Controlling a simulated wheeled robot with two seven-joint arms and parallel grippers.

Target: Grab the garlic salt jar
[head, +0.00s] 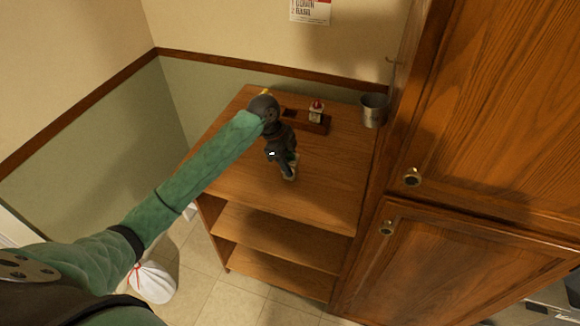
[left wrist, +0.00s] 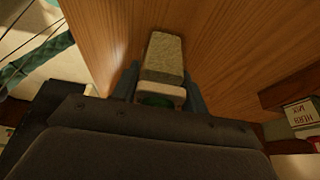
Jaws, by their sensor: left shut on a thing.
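My left gripper (head: 288,170) is over the top of the wooden shelf unit and is shut on a small jar. In the left wrist view the jar (left wrist: 164,58) has a pale, grainy body, a white band and a dark green part near the palm. It sits between the two fingers of the gripper (left wrist: 160,88). No label can be read on it, so I cannot confirm from print that it is the garlic salt. In the head view the gripper mostly hides the jar. My right gripper is not in view.
A wooden rack (head: 318,127) at the back of the shelf top (head: 325,185) holds a red-capped jar (head: 316,110). A jar labelled "HERB MIX" (left wrist: 300,113) shows at the wrist view's right. The front right shelf top is clear.

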